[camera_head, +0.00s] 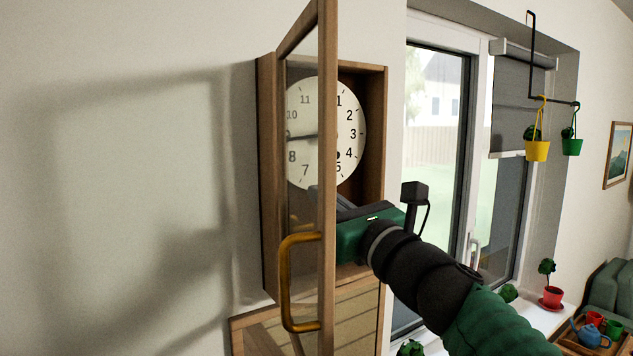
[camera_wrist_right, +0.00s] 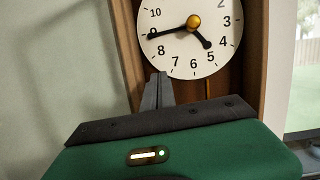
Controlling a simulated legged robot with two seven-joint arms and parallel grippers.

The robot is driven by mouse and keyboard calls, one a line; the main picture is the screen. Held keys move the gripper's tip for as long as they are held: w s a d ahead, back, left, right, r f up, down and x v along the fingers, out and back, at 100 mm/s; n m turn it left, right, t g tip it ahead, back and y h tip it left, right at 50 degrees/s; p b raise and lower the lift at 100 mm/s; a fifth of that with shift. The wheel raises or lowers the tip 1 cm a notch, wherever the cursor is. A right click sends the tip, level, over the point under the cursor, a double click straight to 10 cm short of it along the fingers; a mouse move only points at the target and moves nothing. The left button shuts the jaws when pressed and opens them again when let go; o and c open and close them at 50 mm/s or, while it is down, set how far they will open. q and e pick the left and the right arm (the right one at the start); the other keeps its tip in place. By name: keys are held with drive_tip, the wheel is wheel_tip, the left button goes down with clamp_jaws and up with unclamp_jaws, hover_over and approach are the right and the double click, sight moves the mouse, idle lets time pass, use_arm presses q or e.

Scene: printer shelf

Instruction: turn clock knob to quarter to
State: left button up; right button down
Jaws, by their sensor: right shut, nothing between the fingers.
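The round white clock face (camera_head: 352,118) sits in a wooden case on the wall; it also shows in the right wrist view (camera_wrist_right: 175,58). Its long black hand (camera_wrist_right: 170,31) points at the 9, and its short hand (camera_wrist_right: 203,41) points between 4 and 5. The gold knob (camera_wrist_right: 194,21) is at the centre of the face; the door's frame hides it in the head view. My right gripper (camera_wrist_right: 158,76) is shut and empty, below the face and apart from the knob. In the head view the gripper (camera_head: 314,192) is partly behind the door. My left gripper is out of view.
The clock's glass door (camera_head: 327,250) stands open toward me, with a brass handle (camera_head: 284,285). It covers the left half of the face in the head view. To the right are a window (camera_head: 436,130), hanging yellow (camera_head: 537,151) and green pots, and a potted plant (camera_head: 551,297).

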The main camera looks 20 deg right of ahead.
drive_tip(key=p+x, duration=0.3)
drive_tip(key=x, duration=0.5)
drive_tip(key=shift+d, duration=0.15)
drive_tip(key=r+p, duration=0.3)
drive_tip(key=r, duration=0.1)
drive_tip(key=shift+a, duration=0.3)
drive_tip(key=shift+r+p, duration=0.3)
drive_tip(key=shift+r, duration=0.3)
